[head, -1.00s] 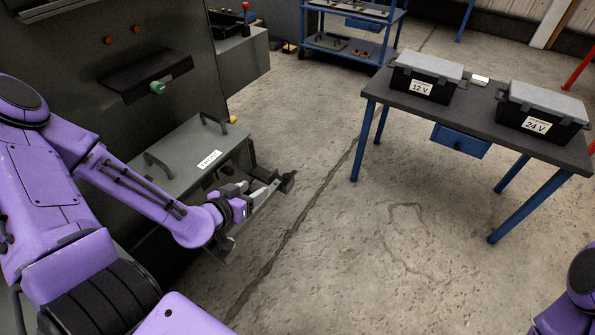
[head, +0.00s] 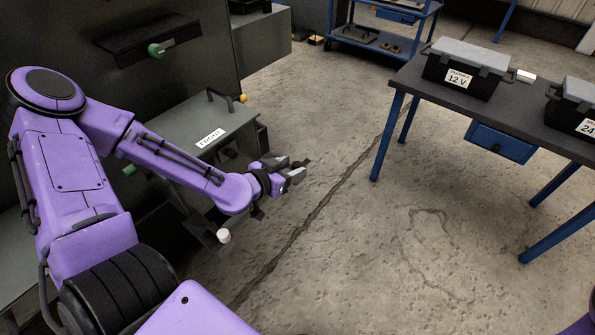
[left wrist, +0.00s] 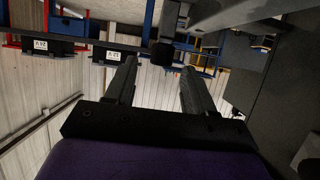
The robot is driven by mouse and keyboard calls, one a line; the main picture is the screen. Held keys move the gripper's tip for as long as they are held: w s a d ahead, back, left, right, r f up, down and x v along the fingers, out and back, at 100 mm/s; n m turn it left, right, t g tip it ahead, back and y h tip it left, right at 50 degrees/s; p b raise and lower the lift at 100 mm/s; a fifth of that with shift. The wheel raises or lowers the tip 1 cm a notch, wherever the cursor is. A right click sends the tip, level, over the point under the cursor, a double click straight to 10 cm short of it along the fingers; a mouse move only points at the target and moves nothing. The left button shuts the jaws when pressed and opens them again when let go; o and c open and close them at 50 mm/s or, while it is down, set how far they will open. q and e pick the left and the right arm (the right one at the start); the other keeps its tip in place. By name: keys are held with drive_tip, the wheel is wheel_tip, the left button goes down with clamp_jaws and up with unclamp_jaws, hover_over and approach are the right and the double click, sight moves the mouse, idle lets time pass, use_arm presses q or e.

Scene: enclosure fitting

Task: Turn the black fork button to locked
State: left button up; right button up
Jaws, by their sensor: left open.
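My left gripper (head: 293,171) is out in front of the grey housing's lid, over the floor, with its jaws apart and empty. No fork shape or locked mark can be made out. My right gripper is out of view.
The grey lid (head: 190,122) has a dark handle and a white label. A green knob (head: 156,50), a yellow knob (head: 242,98) and a white knob (head: 223,236) show on the machine. A table (head: 470,110) with two battery boxes stands right. The floor between is clear.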

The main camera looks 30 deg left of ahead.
sight(297, 164)
use_arm(q)
drive_tip(key=b+x, duration=0.1)
drive_tip(key=x, duration=0.2)
drive_tip(key=shift+f, duration=0.2)
drive_tip(key=shift+w, duration=0.5)
drive_tip(key=c, duration=1)
drive_tip(key=shift+o, duration=0.2)
